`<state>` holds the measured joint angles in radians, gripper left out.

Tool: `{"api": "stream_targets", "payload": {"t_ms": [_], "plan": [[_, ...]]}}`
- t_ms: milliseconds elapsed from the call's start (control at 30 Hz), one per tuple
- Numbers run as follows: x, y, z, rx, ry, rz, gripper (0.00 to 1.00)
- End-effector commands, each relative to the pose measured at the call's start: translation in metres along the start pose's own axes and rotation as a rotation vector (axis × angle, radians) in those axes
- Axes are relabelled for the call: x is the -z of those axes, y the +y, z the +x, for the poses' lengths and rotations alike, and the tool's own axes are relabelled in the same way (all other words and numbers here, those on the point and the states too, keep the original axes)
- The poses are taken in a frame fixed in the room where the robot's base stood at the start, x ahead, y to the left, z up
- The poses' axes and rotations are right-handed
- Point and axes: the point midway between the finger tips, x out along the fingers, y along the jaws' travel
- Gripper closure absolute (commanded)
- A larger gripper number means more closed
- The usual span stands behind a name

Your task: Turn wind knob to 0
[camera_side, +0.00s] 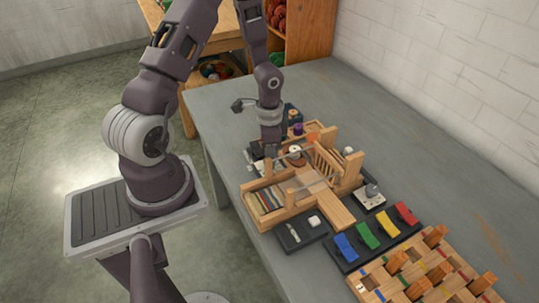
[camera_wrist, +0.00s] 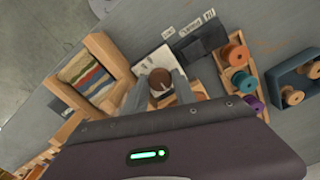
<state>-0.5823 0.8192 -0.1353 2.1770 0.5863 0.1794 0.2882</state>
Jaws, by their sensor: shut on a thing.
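My gripper (camera_wrist: 160,88) is shut on a round brown knob (camera_wrist: 160,76) in the wrist view, one grey finger on each side of it. The knob sits over a white plate (camera_wrist: 146,68). I take it as the wind knob; its pointer and scale marks are too small or covered to read. In the side view my gripper (camera_side: 270,152) points down at the far left end of the wooden loom (camera_side: 278,214). There the fingers and arm hide the knob.
Woven striped cloth (camera_wrist: 86,74) lies in the loom frame. A dark block (camera_wrist: 204,36) with labels and a rack with orange, green and purple spools (camera_wrist: 235,56) stand close by. Another dial (camera_side: 371,192) and coloured paddles (camera_side: 368,236) are nearer the front.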

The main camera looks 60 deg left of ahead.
Motion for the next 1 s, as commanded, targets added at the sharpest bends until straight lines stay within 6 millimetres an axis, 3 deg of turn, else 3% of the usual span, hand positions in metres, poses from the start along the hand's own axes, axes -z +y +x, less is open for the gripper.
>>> {"api": "stream_targets", "payload": {"t_ms": [100, 133, 233, 567, 667, 867, 1000], "plan": [[0.001, -0.001, 0.0, 0.002, 0.002, -0.002, 1.0], [0.001, -0.001, 0.0, 0.002, 0.002, -0.002, 0.64], [0.0, -0.001, 0.0, 0.001, 0.001, -0.002, 0.46], [0.001, 0.0, 0.0, -0.001, 0.001, 0.078, 0.46], [0.0, 0.0, 0.0, -0.001, 0.002, 0.321, 0.46], [0.0, -0.001, 0.0, 0.0, 0.005, 1.066, 0.46], [0.0, -0.002, -0.039, 0.007, 0.0, 1.064, 0.46]]}}
